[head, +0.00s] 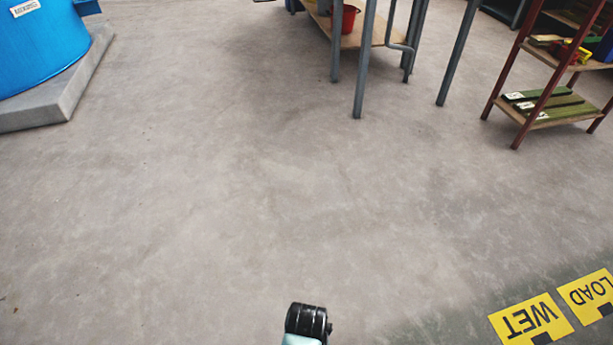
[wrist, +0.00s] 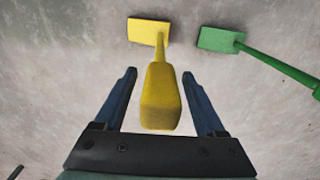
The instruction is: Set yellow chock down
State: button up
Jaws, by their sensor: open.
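In the wrist view, a yellow piece, seemingly the yellow chock (wrist: 160,100), has a thick block end near me and a thin stem running to a flat yellow plate (wrist: 149,32). My gripper (wrist: 160,74) is open, with one dark blue finger on each side of the thick end. Gaps show between the fingers and the block. I cannot tell how far the piece is above the floor. The chock and my fingers cannot be made out in the head view.
A green piece (wrist: 221,39) with a long handle lies right of the yellow one. In the head view, yellow WET (head: 532,322) and LOAD (head: 590,297) signs lie bottom right. A rack (head: 548,118), a grey-legged bench (head: 365,60) and a blue tank (head: 45,45) stand farther off. The middle floor is clear.

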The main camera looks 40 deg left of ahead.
notch_tip(320, 180, up, 12)
jog(key=p, duration=0.5)
jog(key=w+r+m+t+y, duration=0.35)
jog(key=w+r+t, duration=0.55)
jog(key=w+r, duration=1.2)
jog(key=w+d+r+m+t, duration=0.25)
jog(key=r+t, duration=0.25)
jog(key=r, duration=1.3)
jog(key=s+d+r+m+t+h, duration=0.1)
jog(key=d+r+t, duration=0.2)
jog(key=r, duration=0.5)
jog(key=s+d+r+m+t, duration=0.1)
jog(key=d+r+t, duration=0.2)
jog(key=r, duration=0.5)
jog(key=s+d+r+m+t+h, duration=0.1)
jog(key=s+d+r+t, duration=0.1)
jog(key=s+r, duration=0.4)
jog(key=s+d+r+m+t+h, duration=0.1)
jog(key=s+d+r+t, duration=0.2)
jog(key=r, duration=0.9)
jog(key=s+t, duration=0.2)
jog(key=s, duration=0.1)
jog(key=shift+s+d, duration=0.2)
jog(key=shift+s, duration=0.05)
jog(key=shift+r+h, duration=0.15)
jog(key=shift+h, duration=0.1)
